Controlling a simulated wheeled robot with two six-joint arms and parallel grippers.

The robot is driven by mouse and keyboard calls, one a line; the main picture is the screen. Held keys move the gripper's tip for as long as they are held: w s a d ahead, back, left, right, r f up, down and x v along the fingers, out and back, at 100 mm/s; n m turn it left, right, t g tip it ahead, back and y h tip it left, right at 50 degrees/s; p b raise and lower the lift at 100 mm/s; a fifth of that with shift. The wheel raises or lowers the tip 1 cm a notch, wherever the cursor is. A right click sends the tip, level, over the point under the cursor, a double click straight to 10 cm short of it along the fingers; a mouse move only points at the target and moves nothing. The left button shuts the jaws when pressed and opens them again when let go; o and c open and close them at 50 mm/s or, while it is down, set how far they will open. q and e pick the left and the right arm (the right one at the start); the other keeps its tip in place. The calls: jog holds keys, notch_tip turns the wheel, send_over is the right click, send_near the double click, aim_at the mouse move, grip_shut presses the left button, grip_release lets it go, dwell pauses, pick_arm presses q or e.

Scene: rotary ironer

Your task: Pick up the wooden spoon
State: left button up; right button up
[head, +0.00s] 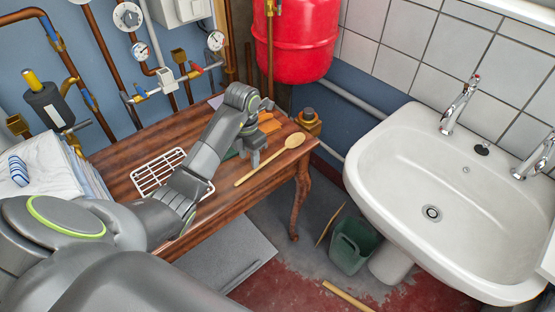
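The wooden spoon (273,163) lies near the right end of the brown wooden table (120,164). Its bowl points to the back right, towards the table's corner, and its handle runs to the front left. My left gripper (254,160) is over the table, with its fingertips pointing down just behind and left of the spoon's handle. The spoon shows whole and does not look held. The gap between the fingers is too small to judge. My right gripper is out of view.
A white wire rack (160,172) lies left of my gripper. An orange item (269,123) and a green one sit partly hidden behind it. Folded cloths (50,165) are at the left. A sink (460,190) and a green bin (353,245) stand to the right.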

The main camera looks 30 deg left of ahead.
aim_at(250, 172)
pick_arm(q)
jog(key=shift+s+f+b, duration=0.1)
jog(key=shift+f+b, duration=0.4)
jog(key=shift+f, duration=0.2)
notch_tip(250, 172, down, 4)
jog(key=shift+s+f, duration=0.1)
jog(key=shift+s, duration=0.05)
jog(key=shift+c, duration=0.5)
grip_shut()
